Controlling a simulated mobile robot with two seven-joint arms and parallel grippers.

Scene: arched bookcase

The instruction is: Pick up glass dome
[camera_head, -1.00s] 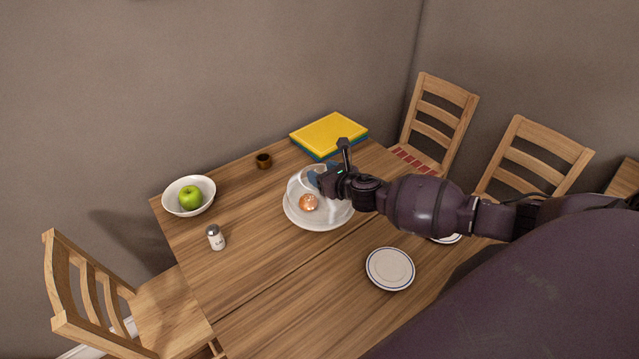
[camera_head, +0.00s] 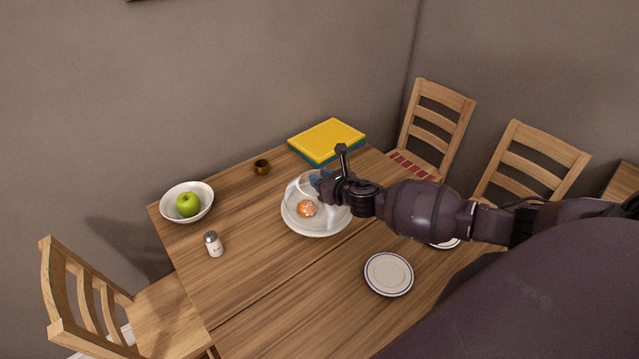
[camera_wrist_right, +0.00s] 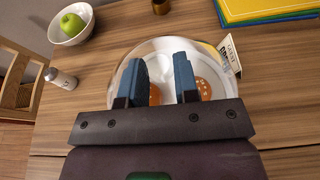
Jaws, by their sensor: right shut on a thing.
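The clear glass dome (camera_head: 294,190) stands over a white plate (camera_head: 318,234) near the far side of the wooden table. A round orange-brown pastry (camera_head: 306,209) shows through the glass. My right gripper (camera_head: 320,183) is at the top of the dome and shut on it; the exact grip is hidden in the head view. In the right wrist view, the blue fingers of my right gripper (camera_wrist_right: 163,82) are in front of the dome (camera_wrist_right: 150,47), with parts of pastries showing behind them. I cannot tell whether the dome is clear of the plate. My left gripper is out of view.
A white bowl (camera_head: 170,204) with a green apple (camera_head: 187,204) and a shaker (camera_head: 213,244) are at the left. A small brown cup (camera_head: 262,167) and yellow and blue books (camera_head: 327,140) lie behind. A flat plate (camera_head: 388,274) is in front. Chairs surround the table.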

